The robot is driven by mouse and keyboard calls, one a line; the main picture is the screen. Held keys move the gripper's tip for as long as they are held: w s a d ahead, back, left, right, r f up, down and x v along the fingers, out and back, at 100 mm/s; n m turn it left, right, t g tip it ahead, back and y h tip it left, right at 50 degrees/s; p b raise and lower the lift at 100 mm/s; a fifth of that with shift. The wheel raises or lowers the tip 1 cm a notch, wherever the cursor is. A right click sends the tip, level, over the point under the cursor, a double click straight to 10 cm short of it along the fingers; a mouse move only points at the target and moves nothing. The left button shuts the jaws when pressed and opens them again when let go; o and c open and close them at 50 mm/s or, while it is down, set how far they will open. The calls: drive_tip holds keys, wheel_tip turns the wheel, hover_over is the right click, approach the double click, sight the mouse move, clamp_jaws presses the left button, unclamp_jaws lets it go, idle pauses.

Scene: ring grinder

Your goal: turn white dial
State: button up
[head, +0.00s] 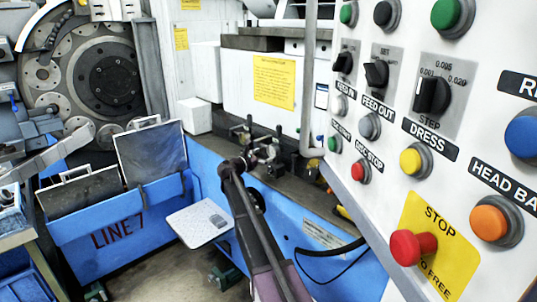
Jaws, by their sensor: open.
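I cannot pick out a plainly white dial. The control panel on the right has dials with black knobs on grey plates, among them the STEP dial (432,95) and the feed-out dial (376,74). My arm rises from the bottom middle, and my gripper (245,163) is at its far end, small and dark. It is open, beside small metal fittings (268,150) on the machine bed, well left of and apart from the panel's dials. I cannot tell whether it touches the fittings, or whether a dial is hidden behind it.
The white panel carries several coloured buttons and a red stop knob (405,247). A grey vertical pipe (308,85) stands at its left edge. A large grinding wheel (110,80) is at the upper left, above a blue trough (110,240). A white plate (198,223) sticks out from the blue base.

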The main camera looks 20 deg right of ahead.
drive_tip(key=v, duration=0.8)
drive_tip(key=shift+a, duration=0.2)
